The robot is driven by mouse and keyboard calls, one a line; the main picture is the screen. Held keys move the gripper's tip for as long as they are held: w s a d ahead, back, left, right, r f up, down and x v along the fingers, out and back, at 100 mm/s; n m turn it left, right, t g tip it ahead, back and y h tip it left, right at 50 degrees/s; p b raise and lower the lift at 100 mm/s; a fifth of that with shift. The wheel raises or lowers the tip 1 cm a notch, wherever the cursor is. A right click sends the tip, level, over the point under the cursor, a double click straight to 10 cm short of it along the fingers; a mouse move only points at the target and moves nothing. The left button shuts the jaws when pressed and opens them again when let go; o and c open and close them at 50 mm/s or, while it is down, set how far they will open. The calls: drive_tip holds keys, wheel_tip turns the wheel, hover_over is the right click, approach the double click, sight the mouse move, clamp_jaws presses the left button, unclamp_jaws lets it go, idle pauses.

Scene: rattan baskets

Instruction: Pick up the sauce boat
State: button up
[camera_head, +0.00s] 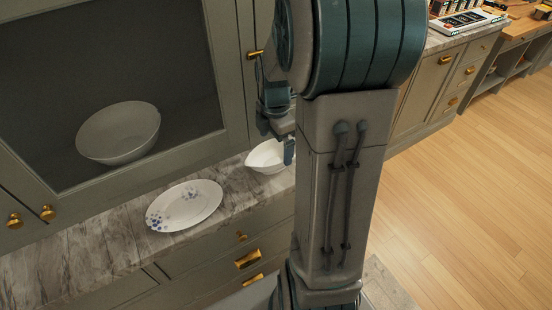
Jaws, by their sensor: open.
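The sauce boat (264,158) is a white, spouted dish on the marble counter. It stands right of the oval plate, and its right part is hidden behind my arm and gripper. My gripper (284,147) is at the sauce boat's upper right side, partly hidden by my arm. One finger shows against the dish's right part. The jaws are open, and I cannot tell whether a finger touches the dish or whether the rim is between the fingers.
A white oval plate with blue flowers (184,205) lies on the marble counter (85,245). A glass-front cabinet (190,75) with a bowl (119,133) inside stands close behind. Drawers with brass handles (248,259) are below. Wooden floor (470,200) is open at right.

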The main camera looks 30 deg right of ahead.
sight(276, 155)
wheel_tip(276, 155, down, 5)
drive_tip(key=shift+s+f+p, duration=0.1)
drive_tip(key=shift+s+p, duration=0.05)
drive_tip(key=shift+p, duration=0.35)
drive_tip(key=c, duration=1.1)
